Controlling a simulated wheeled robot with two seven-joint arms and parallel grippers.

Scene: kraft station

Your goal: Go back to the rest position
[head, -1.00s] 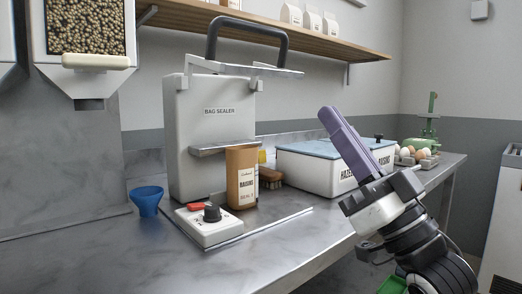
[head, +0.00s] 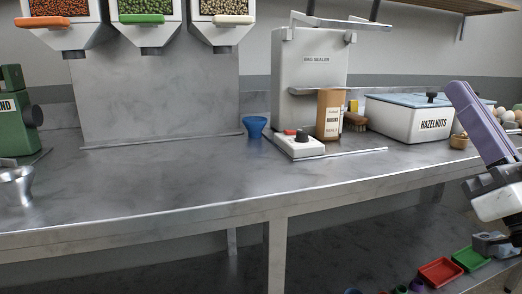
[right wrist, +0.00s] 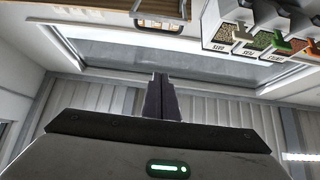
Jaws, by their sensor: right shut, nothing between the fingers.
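My right gripper (head: 462,92) is at the right edge of the head view, raised in front of the counter, its purple fingers pointing up and left. It is shut and empty. In the right wrist view its dark fingers (right wrist: 160,88) are together, with nothing between them. My left gripper is not in view. A brown kraft bag (head: 329,115) stands upright at the white bag sealer (head: 308,75), apart from my right gripper.
The steel counter (head: 170,185) has wide free room at its middle. Dispensers (head: 145,28) hang behind. Red (head: 441,271) and green (head: 471,259) trays lie below.

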